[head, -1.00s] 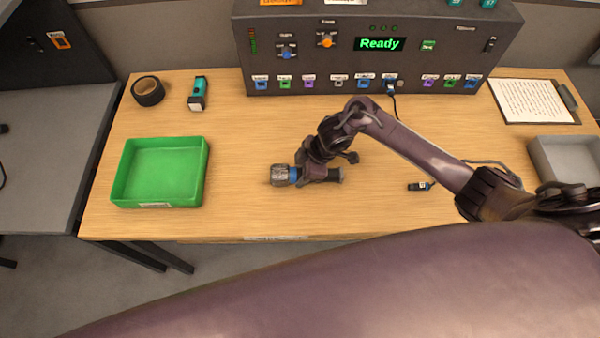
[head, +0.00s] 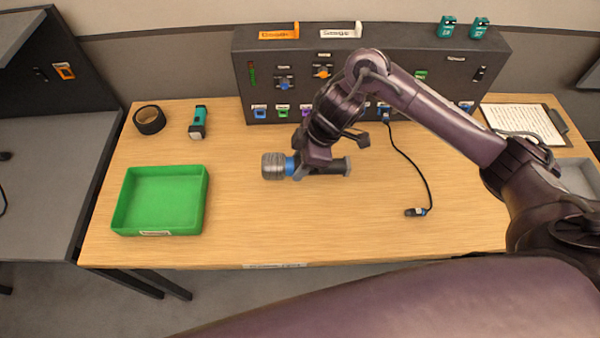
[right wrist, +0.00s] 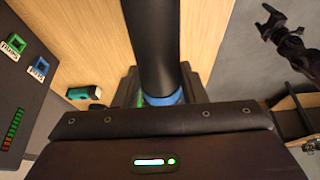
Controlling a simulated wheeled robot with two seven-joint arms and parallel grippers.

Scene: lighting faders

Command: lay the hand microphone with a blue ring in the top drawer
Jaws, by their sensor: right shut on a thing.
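The hand microphone (head: 274,166) has a grey mesh head, a blue ring and a dark handle. My right gripper (head: 318,168) is shut around its body and holds it lying level, seemingly above the table. In the right wrist view the dark handle (right wrist: 152,45) and blue ring (right wrist: 163,99) show between the jaws. The top drawer's inside is not seen in the head view; a pale label (head: 274,266) sits on the table's front edge. My left gripper seems to show at the right wrist view's upper right (right wrist: 275,25); its jaw state is unclear.
A green tray (head: 118,215), black tape roll (head: 149,120) and teal torch (head: 198,122) are on the left. The fader console (head: 420,55) stands at the back. A cable with a plug (head: 416,212), clipboard (head: 525,122) and grey tray (head: 580,178) are on the right. The table's front middle is clear.

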